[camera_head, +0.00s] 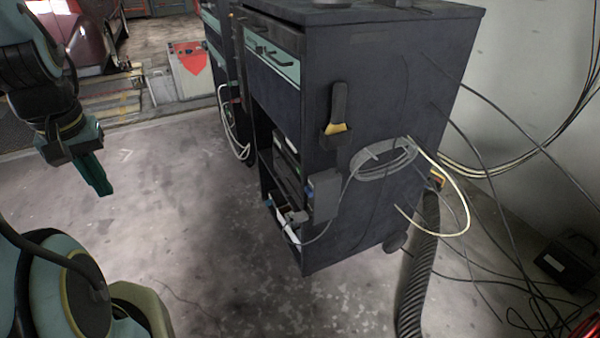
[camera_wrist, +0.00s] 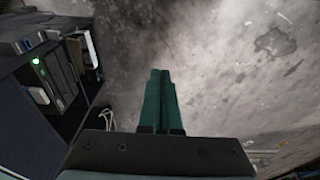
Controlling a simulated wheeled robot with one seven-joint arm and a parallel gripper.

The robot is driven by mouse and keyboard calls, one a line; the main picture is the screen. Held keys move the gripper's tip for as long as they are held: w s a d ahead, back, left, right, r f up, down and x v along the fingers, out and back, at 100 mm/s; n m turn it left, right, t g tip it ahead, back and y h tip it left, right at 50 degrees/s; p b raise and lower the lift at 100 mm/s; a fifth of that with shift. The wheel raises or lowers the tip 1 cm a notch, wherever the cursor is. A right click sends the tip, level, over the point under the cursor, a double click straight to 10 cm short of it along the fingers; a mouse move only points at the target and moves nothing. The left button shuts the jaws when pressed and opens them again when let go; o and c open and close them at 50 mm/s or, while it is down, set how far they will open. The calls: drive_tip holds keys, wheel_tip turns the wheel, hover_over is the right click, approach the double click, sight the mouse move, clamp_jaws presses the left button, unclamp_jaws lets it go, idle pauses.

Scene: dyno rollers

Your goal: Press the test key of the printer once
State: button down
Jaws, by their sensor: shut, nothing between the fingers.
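My gripper (camera_head: 104,190) hangs at the left in the head view, over open floor and well apart from the dark cart. Its green fingers are together and empty, pointing away from the camera in the wrist view (camera_wrist: 160,73). A small dark device with a white strip, perhaps the printer (camera_head: 287,216), sits on the cart's low shelf. In the wrist view, the white strip (camera_wrist: 92,50) shows at upper left. I cannot make out a test key in either view.
The dark cart (camera_head: 375,90) has an open shelf bay holding boxy equipment (camera_head: 288,168); a green light (camera_wrist: 36,61) glows there. Coiled cable (camera_head: 383,158) hangs on its side. A ribbed hose (camera_head: 417,265) and loose cables lie right. Floor (camera_head: 190,220) left of the cart is clear.

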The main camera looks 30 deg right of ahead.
sight(299, 170)
drive_tip(key=w+d+f+m+t+h+b, duration=0.2)
drive_tip(key=w+d+f+t+h+b, duration=0.15)
drive_tip(key=w+d+f+b, duration=1)
drive_tip(key=w+d+f+n+t+h+b, duration=0.1)
drive_tip(key=w+d+f+t+h+b, duration=0.1)
drive_tip(key=d+f, duration=0.4)
drive_tip(key=w+d+f+n+t+h+b, duration=0.1)
drive_tip(key=d+f+h+b, duration=0.3)
drive_tip(key=d, duration=0.6)
drive_tip(key=w+d+f+t+h+b, duration=0.2)
drive_tip(key=d+f+h+b, duration=0.1)
drive_tip(key=d+f, duration=0.5)
drive_tip(key=shift+w+d+f+n+t+h, duration=0.3)
drive_tip(key=shift+d+f+n+t+h, duration=0.1)
drive_tip(key=shift+d, duration=0.2)
drive_tip(key=s+d+b, duration=0.1)
drive_tip(key=d, duration=0.7)
drive_tip(key=shift+d, duration=0.35)
drive_tip(key=shift+s+d, duration=0.1)
drive_tip(key=shift+d, duration=0.05)
drive_tip(key=shift+d, duration=0.25)
